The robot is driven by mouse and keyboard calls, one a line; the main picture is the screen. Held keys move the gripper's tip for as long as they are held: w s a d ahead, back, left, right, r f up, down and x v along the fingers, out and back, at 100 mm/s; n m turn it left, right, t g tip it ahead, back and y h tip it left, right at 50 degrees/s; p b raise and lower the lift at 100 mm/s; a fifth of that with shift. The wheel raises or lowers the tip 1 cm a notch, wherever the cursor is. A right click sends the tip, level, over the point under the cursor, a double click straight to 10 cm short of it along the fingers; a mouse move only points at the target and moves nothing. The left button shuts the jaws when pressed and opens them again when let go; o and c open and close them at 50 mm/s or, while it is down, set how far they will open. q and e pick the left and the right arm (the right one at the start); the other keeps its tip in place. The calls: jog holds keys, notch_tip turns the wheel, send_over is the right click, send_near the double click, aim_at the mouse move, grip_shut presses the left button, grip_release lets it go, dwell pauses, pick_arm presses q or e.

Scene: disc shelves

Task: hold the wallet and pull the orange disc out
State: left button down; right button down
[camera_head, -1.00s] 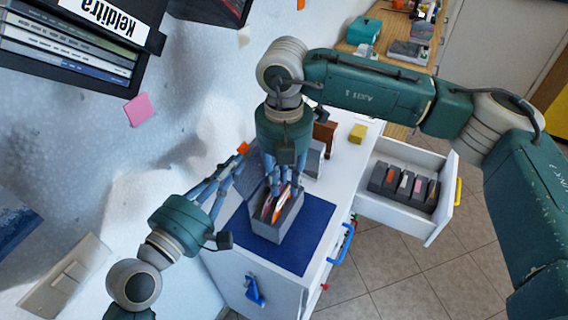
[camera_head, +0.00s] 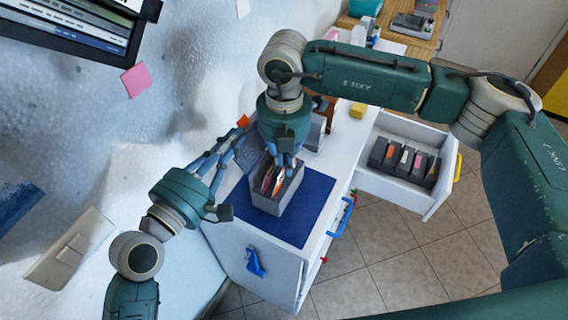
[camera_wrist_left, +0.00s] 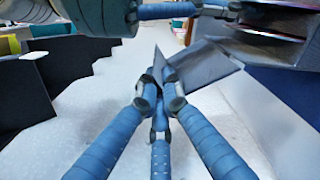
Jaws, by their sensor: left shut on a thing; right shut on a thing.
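The wallet (camera_head: 268,206) is a grey box-like case on a blue mat, its dark grey cover (camera_head: 248,154) raised toward the wall. My left gripper (camera_head: 236,146) is shut on that cover's edge; the left wrist view shows the fingers closed around a corner of the grey panel (camera_wrist_left: 205,72). Several discs stand in the wallet, with orange and white edges (camera_head: 279,181) showing. My right gripper (camera_head: 284,164) points down into the wallet's top, shut on a disc there. The fingers partly hide the disc, so I cannot tell for sure that it is the orange one.
The blue mat (camera_head: 300,222) lies on a white cabinet against the wall. An open drawer (camera_head: 402,203) to the right holds several dark cases. A yellow block (camera_head: 357,110) stands behind on the cabinet top.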

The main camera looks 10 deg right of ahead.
notch_tip(320, 180, up, 10)
dwell(1.8)
pick_arm(q)
jog(key=c, duration=1.9)
grip_release()
jog(key=shift+o, duration=0.2)
jog(key=v, duration=1.2)
